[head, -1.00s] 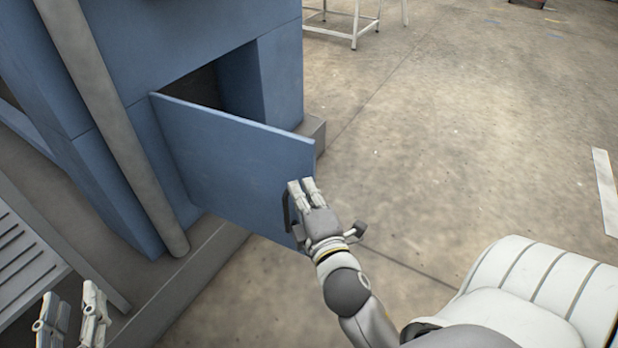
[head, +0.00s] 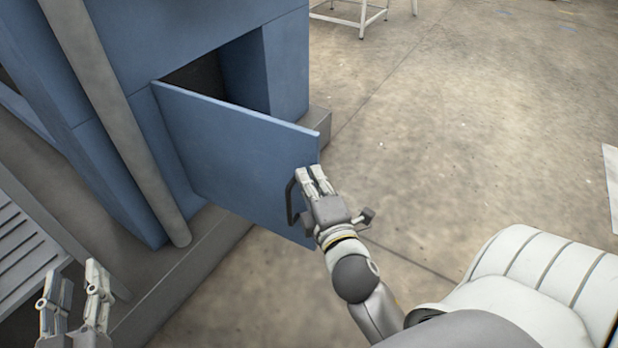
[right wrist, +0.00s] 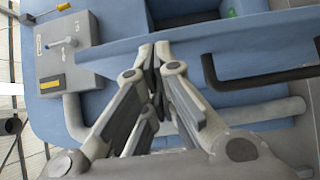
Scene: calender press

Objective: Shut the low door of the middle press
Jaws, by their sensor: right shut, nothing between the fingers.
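The low door (head: 225,150) of the blue press (head: 190,40) stands ajar in the head view, hinged on its left side, with a dark opening behind it. A dark handle (head: 292,198) is on its outer face near the free edge; it also shows in the right wrist view (right wrist: 265,78). My right gripper (head: 316,175) is shut and empty, its fingertips at the door's outer face just right of the handle. I cannot tell whether they touch the door. My left gripper (head: 77,280) is at the lower left, away from the door, its two fingers apart.
A grey pipe (head: 120,125) runs down the press left of the door. A slatted grey platform (head: 25,245) lies at the left. A grey block (head: 318,125) sits at the press's right base corner. A white-legged table (head: 362,18) stands behind.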

